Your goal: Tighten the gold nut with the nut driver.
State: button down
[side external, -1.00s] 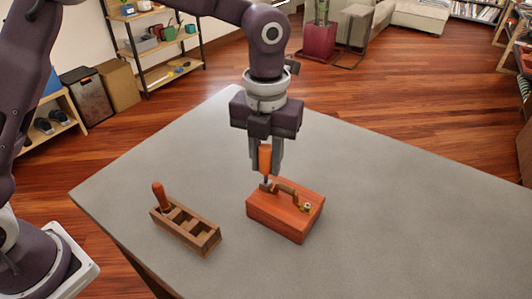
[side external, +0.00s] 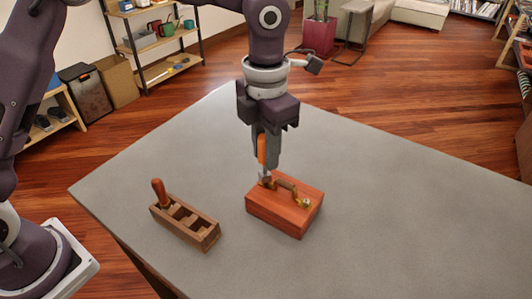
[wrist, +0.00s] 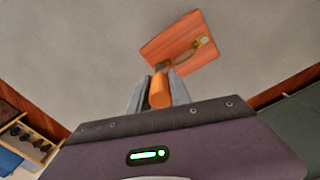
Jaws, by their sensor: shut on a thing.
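My gripper (side external: 266,163) is shut on an orange-handled nut driver (side external: 261,150) and holds it upright. The orange handle also shows between my fingers in the wrist view (wrist: 159,92). The driver's lower end is at the left end of a brass handle (side external: 287,186) on a reddish wooden block (side external: 285,212). A nut at that end is hidden by the driver, so I cannot tell how it sits. A gold nut (side external: 306,202) shows at the handle's right end. The block also shows in the wrist view (wrist: 172,45).
A brown wooden rack (side external: 203,236) with open compartments stands left of the block. Another orange-handled tool (side external: 160,193) stands in its far-left compartment. The grey table (side external: 400,220) is clear on the right.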

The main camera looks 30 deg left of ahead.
jog(key=shift+r, duration=0.85)
jog(key=shift+r, duration=0.1)
jog(key=shift+r, duration=1.4)
